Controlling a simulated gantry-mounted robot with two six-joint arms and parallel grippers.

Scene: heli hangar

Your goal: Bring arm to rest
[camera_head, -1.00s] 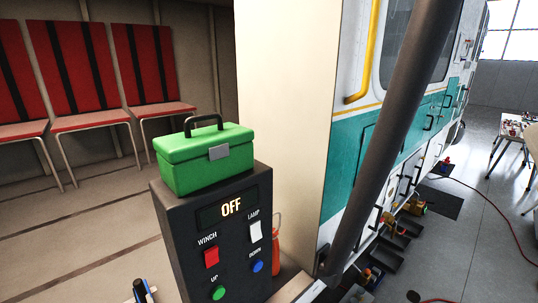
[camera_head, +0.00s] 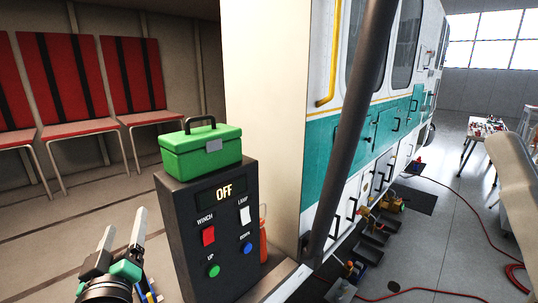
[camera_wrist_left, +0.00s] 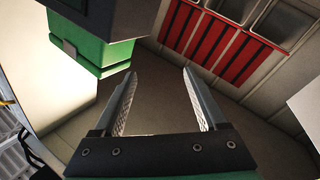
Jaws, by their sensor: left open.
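My left gripper (camera_head: 122,242) is at the lower left of the head view, to the left of the dark control box (camera_head: 222,228). Its two fingers are apart and point upward. In the left wrist view the left gripper (camera_wrist_left: 158,105) is open with nothing between its fingers. The green toolbox (camera_head: 201,150) sits on top of the control box. It also shows at the upper left of the wrist view (camera_wrist_left: 85,48), apart from the fingers. My right gripper is not in view.
The box's display reads OFF, above a red winch switch (camera_head: 208,236). Red chairs (camera_head: 130,75) stand along the wall at left. A white and teal helicopter (camera_head: 350,150) stands at right. A dark pole (camera_head: 352,120) rises before it. A red hose (camera_head: 470,222) lies on the floor.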

